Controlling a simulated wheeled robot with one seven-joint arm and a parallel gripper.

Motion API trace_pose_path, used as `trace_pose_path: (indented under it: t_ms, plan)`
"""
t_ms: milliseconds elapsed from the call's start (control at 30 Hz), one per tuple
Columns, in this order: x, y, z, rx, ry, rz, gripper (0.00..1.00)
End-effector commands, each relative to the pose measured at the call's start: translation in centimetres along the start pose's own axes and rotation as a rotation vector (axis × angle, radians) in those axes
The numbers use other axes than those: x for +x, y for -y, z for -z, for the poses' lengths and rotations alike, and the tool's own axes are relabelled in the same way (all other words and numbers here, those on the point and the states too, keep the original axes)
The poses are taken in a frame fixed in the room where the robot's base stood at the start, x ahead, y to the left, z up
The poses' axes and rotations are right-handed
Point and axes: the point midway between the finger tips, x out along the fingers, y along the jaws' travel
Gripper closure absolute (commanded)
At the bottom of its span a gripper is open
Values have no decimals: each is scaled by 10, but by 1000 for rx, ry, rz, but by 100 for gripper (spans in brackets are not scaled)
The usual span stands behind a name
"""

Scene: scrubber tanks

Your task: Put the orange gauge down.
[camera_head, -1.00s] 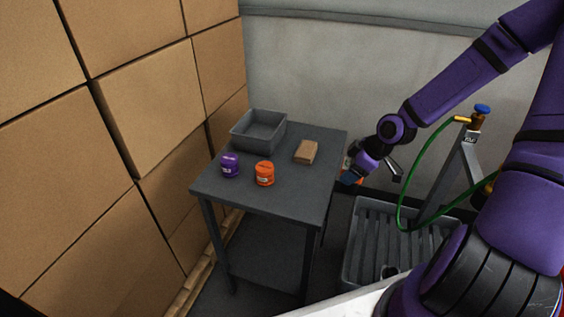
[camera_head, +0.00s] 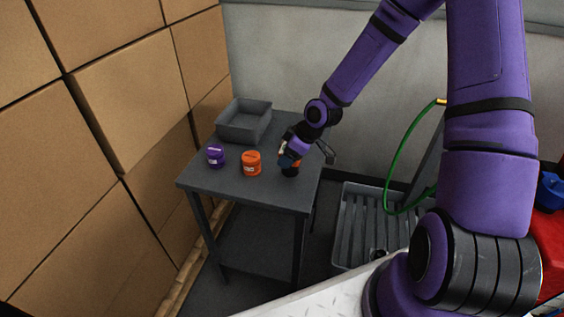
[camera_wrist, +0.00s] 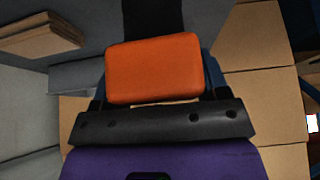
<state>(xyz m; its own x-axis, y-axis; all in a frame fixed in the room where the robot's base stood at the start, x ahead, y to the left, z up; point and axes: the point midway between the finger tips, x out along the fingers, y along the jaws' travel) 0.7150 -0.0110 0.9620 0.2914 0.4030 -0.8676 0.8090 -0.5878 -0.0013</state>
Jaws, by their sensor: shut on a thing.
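My gripper (camera_head: 289,160) is over the right part of the grey table (camera_head: 235,188), shut on the orange gauge. In the wrist view the orange gauge (camera_wrist: 155,69) is a rounded orange block between the fingers, with a black part beyond it. In the head view only a small bit of its orange shows, the rest hidden by the gripper. A dark part hangs at or just above the tabletop; I cannot tell whether it touches.
An orange jar (camera_head: 251,164) and a purple jar (camera_head: 216,156) stand left of my gripper. A grey bin (camera_head: 243,123) is at the table's back. A brown block (camera_wrist: 42,36) lies near the gripper. Stacked boxes (camera_head: 120,95) line the left; the table's front is clear.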

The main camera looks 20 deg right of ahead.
Motion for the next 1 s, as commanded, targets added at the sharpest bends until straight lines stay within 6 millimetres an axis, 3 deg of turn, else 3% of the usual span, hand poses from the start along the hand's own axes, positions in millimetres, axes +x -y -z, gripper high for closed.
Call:
trace_pose_path:
  t_ms: [333,567,933,967,1000]
  plan:
    - [11,2,16,-2,-1,0,60]
    - [39,2,-1,0,1,2,60]
    - [43,2,-3,0,-1,0,60]
    - [43,2,-3,0,-1,0,30]
    - [43,2,-3,0,-1,0,21]
